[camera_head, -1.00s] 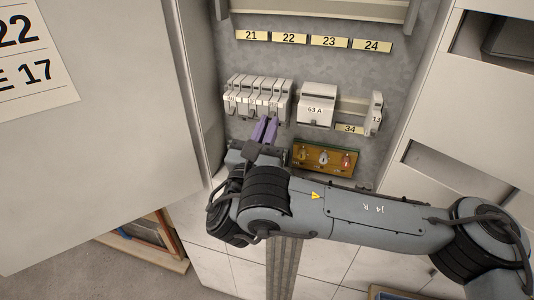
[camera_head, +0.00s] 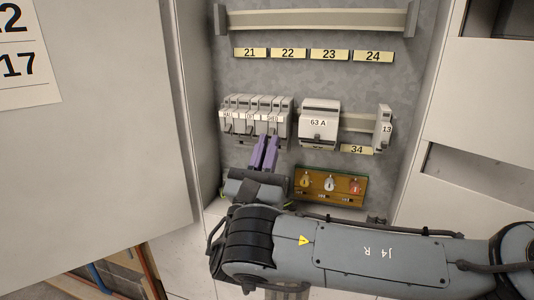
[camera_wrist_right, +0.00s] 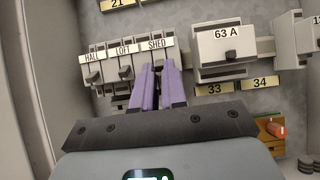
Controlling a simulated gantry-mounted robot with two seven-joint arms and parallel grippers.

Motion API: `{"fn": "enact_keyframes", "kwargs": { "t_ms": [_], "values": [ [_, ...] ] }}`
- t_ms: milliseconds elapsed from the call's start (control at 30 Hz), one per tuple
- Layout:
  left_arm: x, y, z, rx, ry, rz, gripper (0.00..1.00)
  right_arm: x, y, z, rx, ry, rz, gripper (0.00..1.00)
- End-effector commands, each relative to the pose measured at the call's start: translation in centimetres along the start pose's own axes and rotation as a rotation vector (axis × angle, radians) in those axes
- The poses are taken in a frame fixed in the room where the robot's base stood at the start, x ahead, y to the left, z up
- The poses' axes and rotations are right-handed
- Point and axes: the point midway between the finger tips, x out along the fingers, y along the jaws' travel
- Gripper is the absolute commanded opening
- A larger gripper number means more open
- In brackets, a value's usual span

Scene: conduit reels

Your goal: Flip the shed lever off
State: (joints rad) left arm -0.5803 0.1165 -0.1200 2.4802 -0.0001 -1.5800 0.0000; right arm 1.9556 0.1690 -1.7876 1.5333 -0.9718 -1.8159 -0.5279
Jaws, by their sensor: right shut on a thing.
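A row of white breakers (camera_head: 243,121) is mounted on the grey back panel of an open cabinet. In the right wrist view their labels read HALL, LOFT and SHED, and the SHED label (camera_wrist_right: 157,43) is the rightmost. My right gripper (camera_head: 265,142) reaches up to the lower front of the row. In the right wrist view its purple fingers (camera_wrist_right: 158,72) are close together just below the SHED label, shut on the shed lever. The fingers hide that lever, so its position does not show. My left gripper is not in view.
A larger 63 A breaker (camera_head: 319,121) sits just right of the row, with a narrow breaker (camera_head: 384,126) further right. A brass plate with knobs (camera_head: 330,186) is below. The open cabinet door (camera_head: 100,130) stands at the left.

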Motion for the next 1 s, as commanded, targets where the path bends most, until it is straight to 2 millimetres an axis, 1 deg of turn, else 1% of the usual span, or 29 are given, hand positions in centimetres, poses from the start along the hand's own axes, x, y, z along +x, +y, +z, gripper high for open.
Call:
{"fn": "enact_keyframes", "kwargs": {
  "t_ms": [233,267,400,767,867,1000],
  "values": [
    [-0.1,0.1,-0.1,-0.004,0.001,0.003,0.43,0.0,0.0,0.1,0.0,-0.001,-0.001,0.0],
    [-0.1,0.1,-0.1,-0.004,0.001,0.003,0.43,0.0,0.0,0.1,0.0,-0.001,-0.001,0.16],
    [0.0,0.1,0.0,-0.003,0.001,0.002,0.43,0.0,0.0,0.0,0.0,-0.001,-0.001,0.37],
    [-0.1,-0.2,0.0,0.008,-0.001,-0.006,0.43,-0.3,0.0,0.0,-0.001,0.001,0.0,0.37],
    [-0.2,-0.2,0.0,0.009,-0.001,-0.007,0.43,-1.0,0.1,-0.1,-0.001,0.004,0.002,0.37],
    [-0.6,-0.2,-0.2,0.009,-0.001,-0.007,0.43,-2.8,0.0,-0.1,0.001,0.006,0.002,0.37]
  ]
}}
